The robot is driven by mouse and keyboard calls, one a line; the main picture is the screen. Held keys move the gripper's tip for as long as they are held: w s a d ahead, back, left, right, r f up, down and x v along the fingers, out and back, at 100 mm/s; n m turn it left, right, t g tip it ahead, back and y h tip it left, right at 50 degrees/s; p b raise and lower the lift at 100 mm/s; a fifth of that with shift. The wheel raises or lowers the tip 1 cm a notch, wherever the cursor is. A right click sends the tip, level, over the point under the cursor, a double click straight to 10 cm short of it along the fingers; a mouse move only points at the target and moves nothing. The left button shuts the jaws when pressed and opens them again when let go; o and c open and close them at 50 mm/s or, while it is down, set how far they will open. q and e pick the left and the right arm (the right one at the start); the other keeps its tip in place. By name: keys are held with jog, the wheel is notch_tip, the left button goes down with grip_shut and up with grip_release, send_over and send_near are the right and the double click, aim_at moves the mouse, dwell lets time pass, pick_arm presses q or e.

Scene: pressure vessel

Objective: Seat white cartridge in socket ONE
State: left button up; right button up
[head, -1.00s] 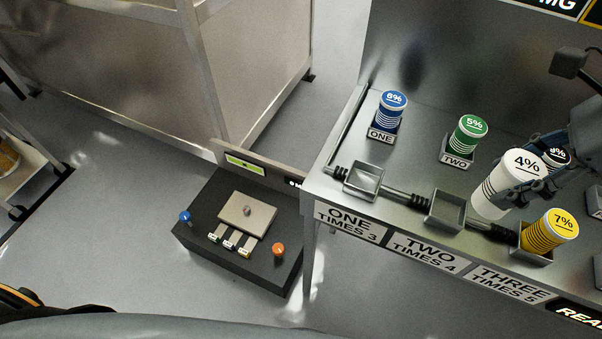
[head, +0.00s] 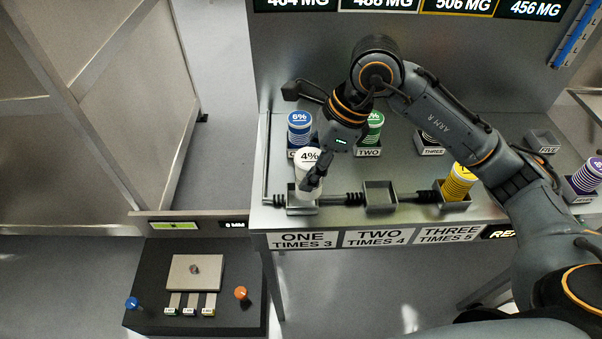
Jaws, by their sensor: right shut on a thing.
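The white cartridge (head: 307,178), marked 4%, stands nearly upright at socket ONE (head: 301,209), the front-left socket above the ONE TIMES 3 label. Its lower end overlaps the socket opening; I cannot tell whether it rests on the socket floor or hangs just above it. My right gripper (head: 314,174) is shut on the white cartridge from its right side. The fingers hide part of the cartridge. My left gripper is not in view.
Front socket TWO (head: 380,197) is empty. A yellow cartridge (head: 458,183) stands in socket THREE. Behind are a blue cartridge (head: 299,127), a green cartridge (head: 373,128) and an empty FIVE holder (head: 541,142). A purple cartridge (head: 587,176) is at right. A control box (head: 195,310) stands lower left.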

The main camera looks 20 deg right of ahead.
aim_at(301, 177)
jog(key=shift+w+a+f, duration=0.25)
jog(key=shift+w+f, duration=0.15)
jog(key=shift+f, duration=0.15)
jog(key=p+x, duration=0.1)
jog(key=x, duration=0.2)
jog(key=shift+w+d, duration=0.1)
jog(key=shift+d, duration=0.1)
jog(key=shift+d+f+p, duration=0.1)
jog(key=shift+f+p, duration=0.2)
jog(key=shift+f, duration=0.25)
jog(key=shift+f, duration=0.1)
jog(key=shift+f+b, duration=0.15)
jog(key=shift+b, duration=0.15)
jog(key=o, duration=1.4)
